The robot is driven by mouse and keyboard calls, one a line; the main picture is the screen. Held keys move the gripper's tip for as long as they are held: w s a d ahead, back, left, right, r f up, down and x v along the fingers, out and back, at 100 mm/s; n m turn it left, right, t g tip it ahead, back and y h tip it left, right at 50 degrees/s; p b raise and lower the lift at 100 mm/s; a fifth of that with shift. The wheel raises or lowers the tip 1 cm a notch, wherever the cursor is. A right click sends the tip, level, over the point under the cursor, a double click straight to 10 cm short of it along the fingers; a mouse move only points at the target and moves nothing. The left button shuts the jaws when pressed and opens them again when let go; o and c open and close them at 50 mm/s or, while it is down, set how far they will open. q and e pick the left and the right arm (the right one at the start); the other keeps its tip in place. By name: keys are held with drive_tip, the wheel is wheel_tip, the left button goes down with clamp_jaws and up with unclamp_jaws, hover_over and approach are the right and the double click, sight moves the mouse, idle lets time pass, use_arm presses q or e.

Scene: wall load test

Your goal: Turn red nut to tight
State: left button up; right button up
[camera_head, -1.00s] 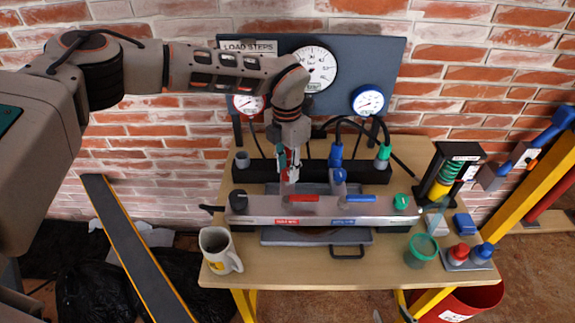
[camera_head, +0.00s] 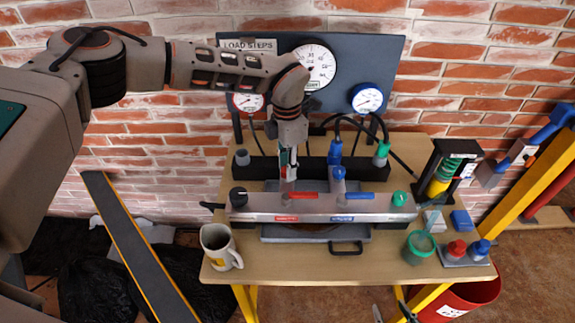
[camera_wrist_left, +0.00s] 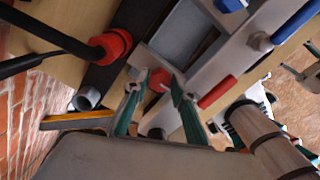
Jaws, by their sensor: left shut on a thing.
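My left gripper (camera_head: 289,172) reaches down to the left part of the grey clamp beam (camera_head: 262,207). In the left wrist view, its green-lined fingers (camera_wrist_left: 155,98) are on either side of the red nut (camera_wrist_left: 160,78) and shut on it. In the head view the fingers mostly hide the nut. A red bar (camera_head: 303,196) lies on the beam beside the gripper, and a blue bar (camera_head: 361,196) lies further right. My right gripper (camera_head: 393,313) shows only as two fingertips, apart and empty, at the bottom edge.
Gauges (camera_head: 314,67) on a dark panel (camera_head: 270,58) stand behind. A black rail with hose connectors (camera_head: 381,154) is close behind the gripper. A mug (camera_head: 217,246) stands front left.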

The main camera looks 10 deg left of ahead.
use_arm(q)
drive_tip(key=o, duration=1.1)
drive_tip(key=shift+r, duration=0.2)
wheel_tip(320, 180, up, 12)
drive_tip(key=shift+f, duration=0.15)
